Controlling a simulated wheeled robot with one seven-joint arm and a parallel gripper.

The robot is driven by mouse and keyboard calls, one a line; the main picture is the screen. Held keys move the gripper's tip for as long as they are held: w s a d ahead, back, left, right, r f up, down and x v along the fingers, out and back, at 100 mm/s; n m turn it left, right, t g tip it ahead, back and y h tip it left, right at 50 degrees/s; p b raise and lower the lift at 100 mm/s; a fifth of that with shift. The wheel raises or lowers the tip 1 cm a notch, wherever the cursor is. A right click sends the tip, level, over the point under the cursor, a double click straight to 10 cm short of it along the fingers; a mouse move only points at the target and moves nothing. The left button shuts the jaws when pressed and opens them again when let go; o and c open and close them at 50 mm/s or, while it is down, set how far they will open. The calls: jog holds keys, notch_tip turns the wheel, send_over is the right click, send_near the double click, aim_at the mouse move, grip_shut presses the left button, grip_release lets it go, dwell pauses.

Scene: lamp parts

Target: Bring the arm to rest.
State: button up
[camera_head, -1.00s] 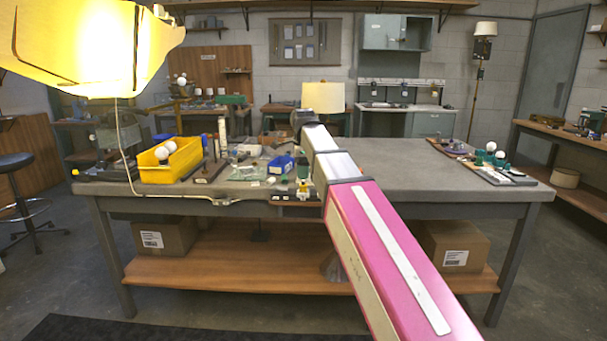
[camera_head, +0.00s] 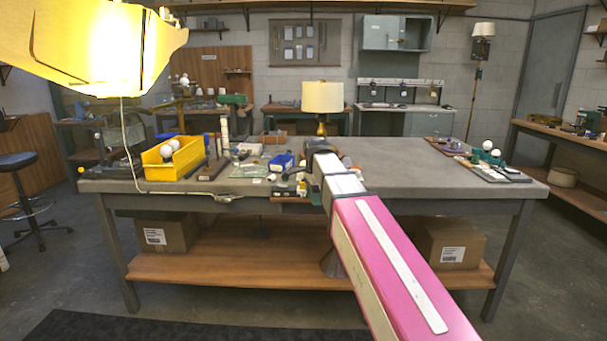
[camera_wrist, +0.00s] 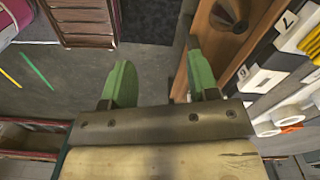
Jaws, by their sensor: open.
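My gripper (camera_wrist: 160,82) shows in the wrist view as two green fingers, spread apart with nothing between them. Bare grey floor (camera_wrist: 150,62) shows beyond the gap. In the head view my pink and silver arm reaches forward over the front edge of the workbench (camera_head: 430,195). Its far end is above the bench, near the middle, and the fingers cannot be made out there. A lamp with a cream shade (camera_head: 322,97) and a brass stem stands upright behind the arm's end.
A yellow bin (camera_head: 172,160) with white bulbs stands at the bench's left. Small parts and a blue item (camera_head: 281,162) lie left of my arm. Green holders with white bulbs (camera_head: 488,152) stand at the right. Bench between arm and holders is clear. A wooden piece (camera_wrist: 218,45) is beside the right finger.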

jog(key=s+d+f+n, duration=0.5)
jog(key=f, duration=0.5)
jog(key=s+d+f+n, duration=0.5)
jog(key=s+f, duration=0.1)
jog(key=f, duration=0.4)
jog(key=s+d+f+n, duration=0.5)
jog(key=s+f, duration=0.1)
jog(key=f, duration=0.4)
jog(key=shift+s, duration=0.25)
